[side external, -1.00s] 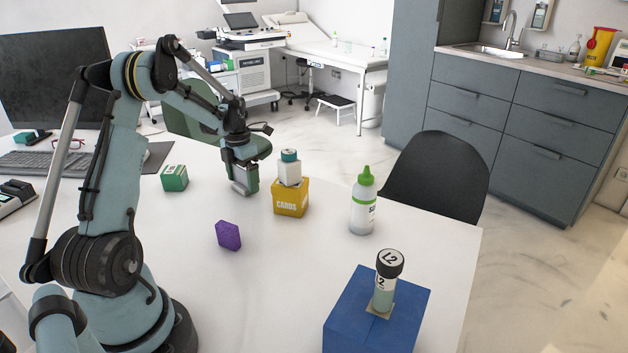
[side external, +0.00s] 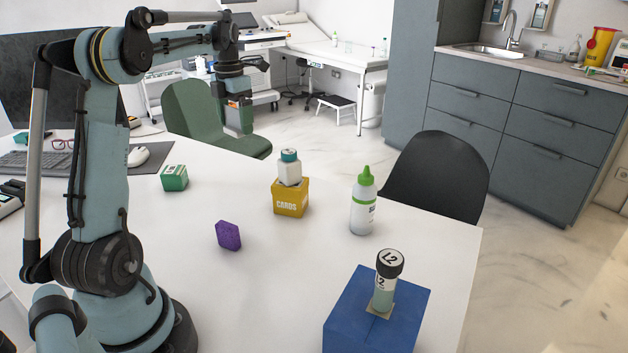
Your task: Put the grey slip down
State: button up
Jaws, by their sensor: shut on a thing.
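My gripper (side external: 246,118) is at the upper middle of the side view, raised well above the far edge of the white table (side external: 300,270). It is shut on the grey slip (side external: 246,126), a small, narrow, upright grey-green shape at the fingertips. The slip is held in the air, clear of the table, with the green chair behind it. Its outline is small and partly hidden by the fingers.
A yellow cards box (side external: 290,203) with a small white bottle (side external: 289,173) on top stands mid-table. A green box (side external: 174,178), purple block (side external: 228,235), green-capped bottle (side external: 362,212) and blue block (side external: 350,318) holding an L2 vial (side external: 384,290) stand around. Front-centre table is clear.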

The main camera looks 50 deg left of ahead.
notch_tip(320, 180, up, 5)
jog(key=shift+f, duration=0.15)
jog(key=w+d+m, duration=0.4)
jog(key=w+d, duration=0.1)
jog(key=d, duration=0.4)
jog(key=w+d+m, duration=0.4)
jog(key=w+d, duration=0.1)
jog(key=d, duration=0.4)
jog(key=w+d+m, duration=0.3)
jog(key=w+d, duration=0.1)
jog(key=d, duration=0.6)
jog(key=s+d+m, duration=0.2)
jog(key=d+m, duration=0.7)
jog(key=d, duration=1.5)
notch_tip(320, 180, down, 21)
jog(key=shift+a+f, duration=0.15)
jog(key=shift+f, duration=0.05)
